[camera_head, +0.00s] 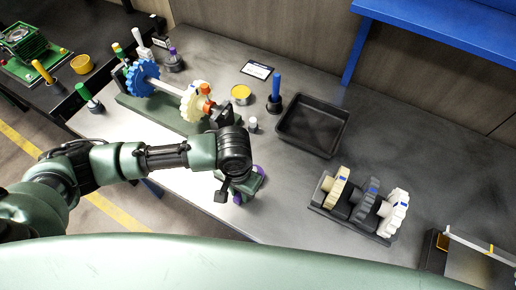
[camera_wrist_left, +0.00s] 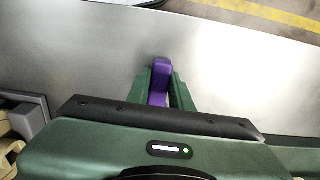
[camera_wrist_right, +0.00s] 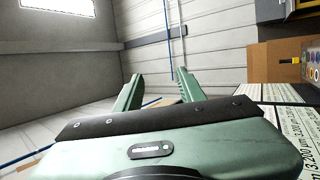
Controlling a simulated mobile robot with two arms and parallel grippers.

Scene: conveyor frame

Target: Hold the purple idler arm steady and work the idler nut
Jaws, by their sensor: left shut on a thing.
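The purple idler arm (camera_wrist_left: 160,78) sits between the fingers of my left gripper (camera_wrist_left: 161,82) in the left wrist view, over a bare metal surface. The fingers are shut on it. In the head view my left gripper (camera_head: 243,188) is low over the table's front part, with small bits of purple showing beside it; my wrist hides most of the arm. I cannot make out the idler nut. My right gripper (camera_wrist_right: 158,76) shows only in its own wrist view, fingers apart with nothing between, pointing at a wall.
Behind my left arm stands a green base (camera_head: 150,112) bearing a shaft with a blue gear (camera_head: 141,78) and a cream gear (camera_head: 194,103). An empty black tray (camera_head: 312,125) lies right of it. A rack (camera_head: 350,222) of gears stands further right.

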